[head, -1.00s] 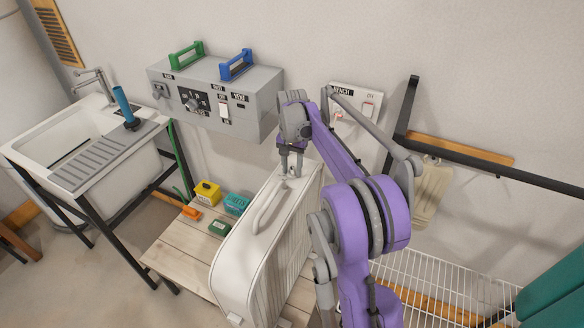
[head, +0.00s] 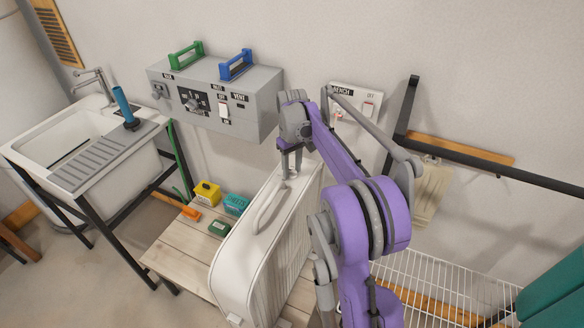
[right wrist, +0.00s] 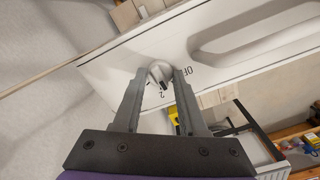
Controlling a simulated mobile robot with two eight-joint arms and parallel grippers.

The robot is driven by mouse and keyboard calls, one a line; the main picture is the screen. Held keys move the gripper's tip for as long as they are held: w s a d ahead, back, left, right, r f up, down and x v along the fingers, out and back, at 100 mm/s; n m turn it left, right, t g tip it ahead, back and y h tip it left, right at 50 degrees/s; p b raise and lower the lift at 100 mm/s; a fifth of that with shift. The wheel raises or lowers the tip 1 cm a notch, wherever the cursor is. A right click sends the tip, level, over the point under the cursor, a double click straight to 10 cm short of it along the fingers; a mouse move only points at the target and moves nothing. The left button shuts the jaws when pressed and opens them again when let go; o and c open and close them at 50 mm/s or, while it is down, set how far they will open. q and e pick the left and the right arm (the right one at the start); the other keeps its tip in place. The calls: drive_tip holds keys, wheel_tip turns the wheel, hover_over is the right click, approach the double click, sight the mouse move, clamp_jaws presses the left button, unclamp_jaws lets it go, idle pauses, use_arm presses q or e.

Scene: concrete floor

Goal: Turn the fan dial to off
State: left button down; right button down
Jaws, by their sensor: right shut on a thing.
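A white ribbed portable appliance (head: 262,250) with a long looped handle stands on a wooden slatted surface. Its dial (right wrist: 160,73) is a small pale knob on the white top panel, seen in the right wrist view. The marks "OFF" and "2" are printed beside it, and a dark mark on the knob lies close to the "2". My right gripper (head: 291,172) is at the far end of the appliance's top. In the right wrist view my right gripper (right wrist: 161,78) has its fingers on both sides of the knob, shut on it. My left gripper is out of view.
A grey control box (head: 215,95) with its own dial, switch and two coloured handles hangs on the wall behind. A sink (head: 85,140) stands at left. Small yellow, teal, green and orange items lie beside the appliance. A wire rack (head: 440,285) is at right.

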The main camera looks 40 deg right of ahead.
sight(292, 171)
drive_tip(key=n, duration=0.6)
drive_tip(key=shift+n, duration=0.3)
drive_tip(key=n, duration=0.6)
idle(0.4)
drive_tip(key=shift+c, duration=2.2)
unclamp_jaws()
wheel_tip(292, 171, up, 11)
drive_tip(key=shift+p, duration=0.35)
drive_tip(key=shift+f, duration=0.15)
